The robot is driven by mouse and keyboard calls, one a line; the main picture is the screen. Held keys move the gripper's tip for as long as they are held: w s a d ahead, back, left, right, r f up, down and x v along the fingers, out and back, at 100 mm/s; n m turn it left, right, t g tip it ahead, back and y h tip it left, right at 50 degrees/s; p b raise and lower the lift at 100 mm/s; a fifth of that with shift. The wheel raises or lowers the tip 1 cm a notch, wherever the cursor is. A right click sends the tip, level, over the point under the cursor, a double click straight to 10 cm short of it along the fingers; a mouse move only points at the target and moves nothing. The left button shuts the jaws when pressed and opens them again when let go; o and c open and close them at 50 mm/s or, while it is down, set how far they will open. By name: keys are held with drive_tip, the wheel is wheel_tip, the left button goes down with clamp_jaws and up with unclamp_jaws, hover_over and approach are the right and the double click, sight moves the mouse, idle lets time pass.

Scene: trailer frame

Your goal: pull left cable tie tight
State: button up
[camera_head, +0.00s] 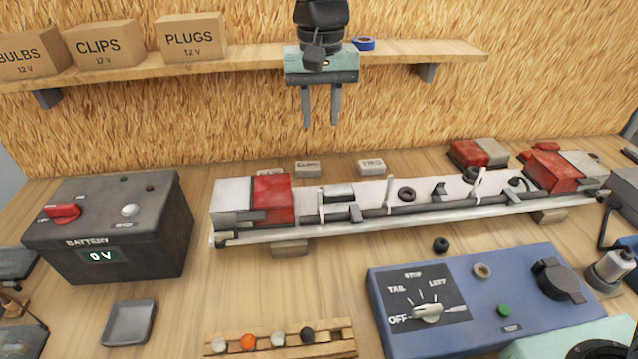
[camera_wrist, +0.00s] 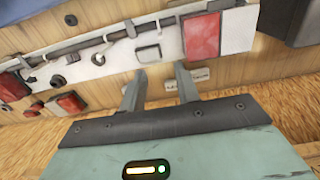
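A dark cable runs along a white trailer bar (camera_head: 285,232) on the bench. Several thin white strips stand up at the cable: a left one (camera_head: 321,205), a middle one (camera_head: 388,192) and a right one (camera_head: 480,184). I cannot tell for certain which are tie tails or how tight they are. A white strip also shows at the cable in the wrist view (camera_wrist: 130,29). My gripper (camera_head: 321,123) hangs above and behind the bar's left part, fingers down, apart and empty. In the wrist view, my gripper (camera_wrist: 161,70) has bare bench between its fingertips.
A red-and-white lamp (camera_head: 272,198) sits at the bar's left end, others at the right. A shelf (camera_head: 250,62) with boxes is close behind my gripper. A battery (camera_head: 110,225) stands left, a blue control box (camera_head: 470,300) in front. Small labelled blocks (camera_head: 371,166) lie behind the bar.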

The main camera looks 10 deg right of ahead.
sight(320, 191)
wheel_tip(320, 191, down, 17)
drive_tip(key=p, duration=0.4)
